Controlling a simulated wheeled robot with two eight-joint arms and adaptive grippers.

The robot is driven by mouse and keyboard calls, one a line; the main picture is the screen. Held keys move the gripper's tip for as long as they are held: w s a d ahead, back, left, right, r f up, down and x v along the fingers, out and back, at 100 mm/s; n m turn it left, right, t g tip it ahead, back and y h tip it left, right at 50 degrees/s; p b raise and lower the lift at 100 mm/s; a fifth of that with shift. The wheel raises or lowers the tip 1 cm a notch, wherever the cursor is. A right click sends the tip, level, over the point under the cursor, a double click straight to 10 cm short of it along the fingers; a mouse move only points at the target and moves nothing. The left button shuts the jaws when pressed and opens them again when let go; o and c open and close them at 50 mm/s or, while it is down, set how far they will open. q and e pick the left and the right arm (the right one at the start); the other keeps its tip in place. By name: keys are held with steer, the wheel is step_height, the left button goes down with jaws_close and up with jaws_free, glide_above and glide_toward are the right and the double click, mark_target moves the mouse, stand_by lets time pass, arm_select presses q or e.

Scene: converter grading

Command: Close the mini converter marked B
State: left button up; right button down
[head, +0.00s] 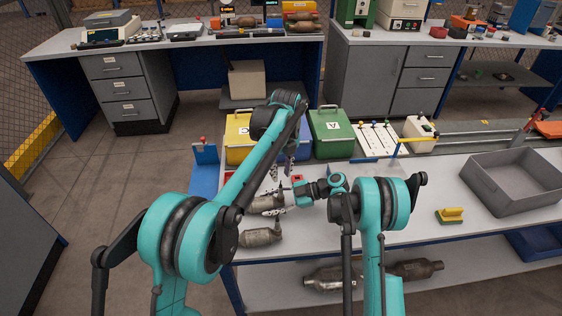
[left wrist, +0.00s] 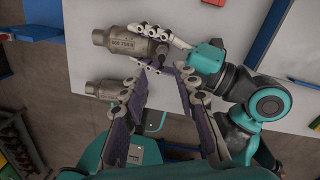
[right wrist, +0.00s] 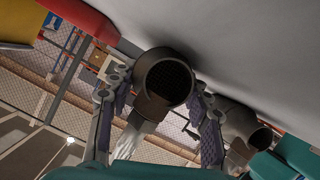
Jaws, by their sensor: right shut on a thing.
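A grey-brown metal converter (head: 264,204) lies on the near table; it also shows in the left wrist view (left wrist: 126,41), with dark lettering I cannot read. My right gripper (head: 284,200) is shut on it, with fingers on both sides in the right wrist view (right wrist: 163,80). A second converter (head: 260,237) lies nearer the table's front edge. My left gripper (head: 276,170) is above and behind the held converter; its fingers are apart and empty in the left wrist view (left wrist: 165,70). I see no B mark. A blue box (head: 303,152) is mostly hidden by my left arm.
A yellow box marked C (head: 237,132) and a green box marked A (head: 332,132) stand at the table's back. Two converters (head: 324,279) lie on the lower shelf.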

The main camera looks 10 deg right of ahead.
arm_select(q)
steer(key=s+r+m+t, duration=0.1)
steer(key=r+m, duration=0.3)
steer(key=m, duration=0.8)
steer(key=s+r+m+t, duration=0.1)
steer(key=s+r+m, duration=0.1)
steer(key=m, duration=1)
steer(key=shift+a+r+h, duration=0.15)
steer(key=shift+r+h, duration=0.15)
steer(key=shift+r, duration=0.55)
steer(key=shift+f, duration=0.1)
